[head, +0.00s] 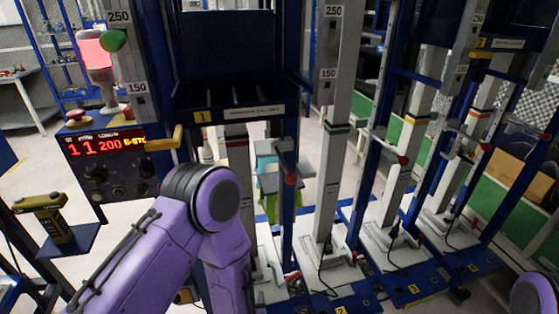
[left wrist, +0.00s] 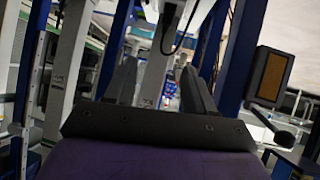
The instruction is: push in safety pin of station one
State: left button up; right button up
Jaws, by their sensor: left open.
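Station one stands at the centre left of the head view, with a yellow "1" label (head: 202,116) on its blue frame. My left arm (head: 212,200) comes in from the lower left and covers the lower part of station one. Its gripper is hidden in the head view. In the left wrist view my left gripper (left wrist: 161,76) has its two dark fingers apart, with nothing clearly between them. My right gripper is out of view.
A control box with a red display (head: 108,143) hangs left of station one, below a red lamp (head: 92,50). A yellow-green device (head: 50,216) sits on a blue shelf at far left. More blue-framed stations stand close on the right.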

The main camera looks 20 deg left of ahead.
pick_arm(q)
jog(key=w+d+r+n+t+y+p, duration=0.1)
jog(key=w+d+r, duration=0.2)
jog(key=r, duration=0.4)
jog(key=w+d+r+t+y+p, duration=0.1)
jog(key=w+d+r+t, duration=0.1)
jog(key=r, duration=0.5)
jog(key=w+d+r+n+t+y+p, duration=0.1)
jog(key=w+d+r+p, duration=0.15)
jog(key=r, duration=0.45)
jog(key=n+y+p, duration=0.1)
jog(key=n+y, duration=0.1)
jog(key=y, duration=0.1)
send_near(291, 181)
jog(key=shift+t, duration=0.3)
jog(key=p+x, duration=0.1)
jog(key=x, duration=0.2)
jog(key=p+x, duration=0.1)
jog(key=x, duration=0.6)
jog(key=shift+w+a+f+p, duration=0.2)
jog(key=shift+f+p, duration=0.05)
jog(key=shift+p, duration=0.15)
jog(key=shift+w+a+f, duration=0.1)
jog(key=shift+w+a, duration=0.05)
jog(key=shift+w, duration=0.2)
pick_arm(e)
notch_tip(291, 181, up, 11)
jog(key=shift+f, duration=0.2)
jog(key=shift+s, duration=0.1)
